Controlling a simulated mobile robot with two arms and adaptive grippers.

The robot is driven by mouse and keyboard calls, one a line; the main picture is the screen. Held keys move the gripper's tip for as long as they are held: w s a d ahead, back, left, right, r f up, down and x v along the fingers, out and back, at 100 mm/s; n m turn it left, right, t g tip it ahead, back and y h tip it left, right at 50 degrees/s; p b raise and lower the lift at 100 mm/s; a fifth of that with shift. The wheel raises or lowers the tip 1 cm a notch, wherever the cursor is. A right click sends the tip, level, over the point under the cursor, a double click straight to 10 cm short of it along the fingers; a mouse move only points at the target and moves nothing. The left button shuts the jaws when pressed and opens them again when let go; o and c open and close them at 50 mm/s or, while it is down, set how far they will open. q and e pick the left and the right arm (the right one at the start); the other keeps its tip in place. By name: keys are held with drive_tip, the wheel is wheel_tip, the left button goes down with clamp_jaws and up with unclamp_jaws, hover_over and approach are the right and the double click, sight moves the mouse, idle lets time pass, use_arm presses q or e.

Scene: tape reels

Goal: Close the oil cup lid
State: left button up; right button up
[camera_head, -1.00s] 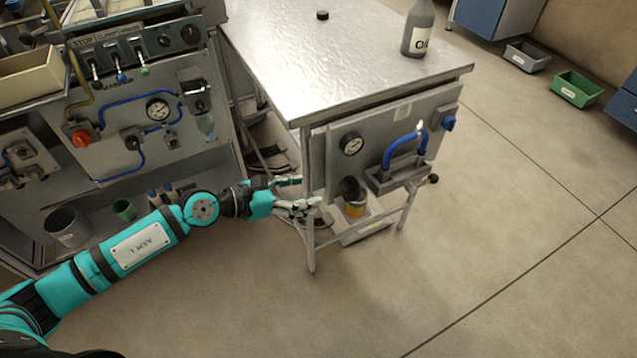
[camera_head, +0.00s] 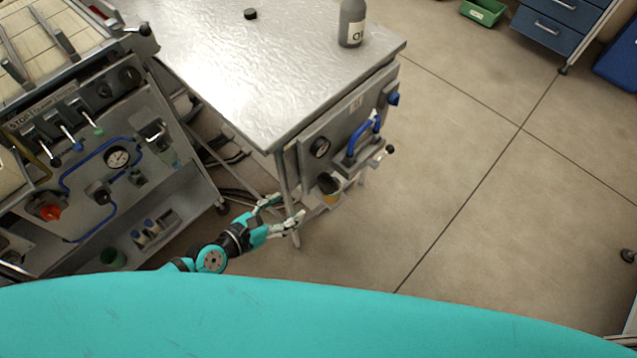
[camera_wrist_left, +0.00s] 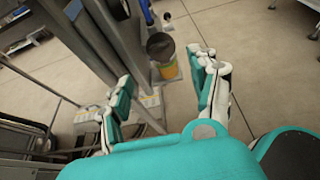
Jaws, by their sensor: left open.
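The oil cup, a small yellowish cup (camera_head: 333,197), hangs low on the front panel of the metal table. A dark round part, apparently its lid (camera_head: 326,182), is at its top; its exact angle is hard to tell. In the left wrist view the yellow cup (camera_wrist_left: 169,70) and the dark round part (camera_wrist_left: 160,46) show ahead, between the directions of my two fingers. My left gripper (camera_head: 286,209) is open and empty, by the table's near leg, to the left of the cup and apart from it. My right gripper is not in view.
An oil bottle (camera_head: 351,30) and a black cap (camera_head: 250,14) stand on the metal table (camera_head: 230,70). A control cabinet (camera_head: 130,210) is at left.

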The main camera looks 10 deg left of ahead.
sight(328, 178)
use_arm(q)
drive_tip(key=b+x, duration=0.1)
drive_tip(key=x, duration=1.1)
drive_tip(key=shift+w+d+b, duration=0.2)
drive_tip(key=shift+w+b, duration=0.1)
drive_tip(key=shift+w, duration=0.1)
drive_tip(key=c, duration=1.2)
drive_tip(key=shift+o, duration=0.2)
drive_tip(key=p, duration=0.4)
drive_tip(key=w+r+g+y+p, duration=0.1)
drive_tip(key=p, duration=0.3)
drive_tip(key=shift+d+r+p, duration=0.25)
drive_tip(key=shift+p, duration=0.1)
drive_tip(key=g+p, duration=0.1)
drive_tip(key=p, duration=0.3)
drive_tip(key=w+d+g+y+p, duration=0.1)
drive_tip(key=p, duration=0.2)
drive_tip(key=shift+w+f+g+y+p, duration=0.15)
drive_tip(key=shift+g+y+p, duration=0.15)
drive_tip(key=shift+p, duration=0.1)
drive_tip(key=shift+w+d+f+g+y+p, duration=0.15)
drive_tip(key=shift+d+f+g+y+p, duration=0.15)
drive_tip(key=shift+g+p, duration=0.15)
drive_tip(key=shift+w+d+f+g+y, duration=0.1)
drive_tip(key=shift+w+f+g+y, duration=0.1)
drive_tip(key=shift+g+y, duration=0.25)
